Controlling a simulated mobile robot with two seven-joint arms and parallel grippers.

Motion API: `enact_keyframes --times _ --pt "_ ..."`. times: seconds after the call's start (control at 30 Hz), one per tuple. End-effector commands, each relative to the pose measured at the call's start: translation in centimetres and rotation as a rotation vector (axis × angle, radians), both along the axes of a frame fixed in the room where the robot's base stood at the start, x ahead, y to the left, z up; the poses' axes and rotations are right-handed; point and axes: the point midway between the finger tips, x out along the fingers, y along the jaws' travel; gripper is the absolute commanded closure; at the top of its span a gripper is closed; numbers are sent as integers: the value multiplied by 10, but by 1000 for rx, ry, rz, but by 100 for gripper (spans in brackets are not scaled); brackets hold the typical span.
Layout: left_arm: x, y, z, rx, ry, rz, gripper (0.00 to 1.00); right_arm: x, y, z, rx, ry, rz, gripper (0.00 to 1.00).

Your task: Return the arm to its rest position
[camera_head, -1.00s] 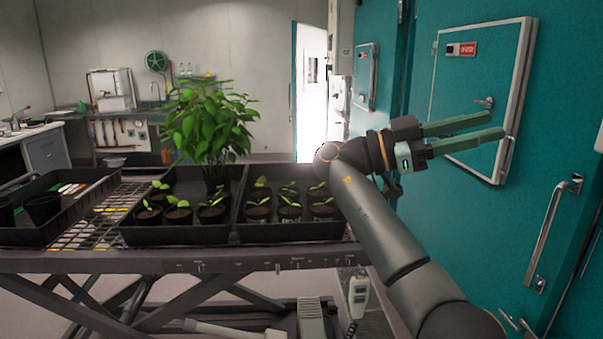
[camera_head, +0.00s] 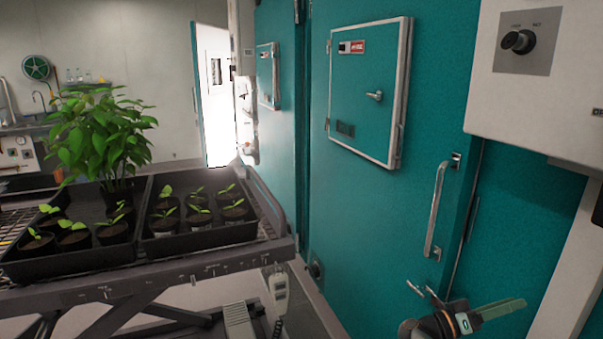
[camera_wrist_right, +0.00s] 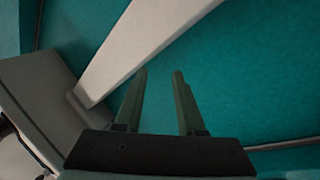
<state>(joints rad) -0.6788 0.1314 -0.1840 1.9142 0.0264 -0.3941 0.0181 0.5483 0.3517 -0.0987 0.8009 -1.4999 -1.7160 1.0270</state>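My right gripper (camera_head: 497,311) is low at the bottom right of the head view, in front of the teal chamber door. In the right wrist view its two green fingers (camera_wrist_right: 160,74) stand apart with nothing between them, so it is open and empty. Beyond the fingers are a teal surface (camera_wrist_right: 240,65) and a pale strip (camera_wrist_right: 140,45). Most of my right arm is below the head view's edge. My left gripper is not in view.
A cart (camera_head: 150,285) at the left bears black trays with several seedling pots and a tall leafy plant (camera_head: 98,140). Teal doors (camera_head: 375,210) with a small hatch (camera_head: 362,90) and a long handle (camera_head: 435,210) fill the right. A white control box (camera_head: 545,80) is at upper right.

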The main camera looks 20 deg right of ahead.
Motion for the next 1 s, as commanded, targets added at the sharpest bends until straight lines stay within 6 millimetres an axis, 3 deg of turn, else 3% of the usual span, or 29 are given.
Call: enact_keyframes --times 0.1,0.23,0.3,0.43,0.5,0.63,0.87,1.0 --pt "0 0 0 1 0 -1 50 23 -13 -43 237 110 91 62" --pt "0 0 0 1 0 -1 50 57 -13 -102 523 225 260 62" --pt "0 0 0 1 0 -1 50 79 -3 -134 670 273 384 62" --pt "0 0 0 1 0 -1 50 121 32 -179 885 315 650 62" --pt "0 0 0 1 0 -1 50 143 54 -193 960 310 794 62" --pt "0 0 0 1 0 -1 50 176 90 -200 1031 264 1024 62" --pt "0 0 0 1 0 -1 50 218 135 -180 1028 122 1325 62" --pt "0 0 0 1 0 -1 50 193 168 -210 1050 152 1380 62"
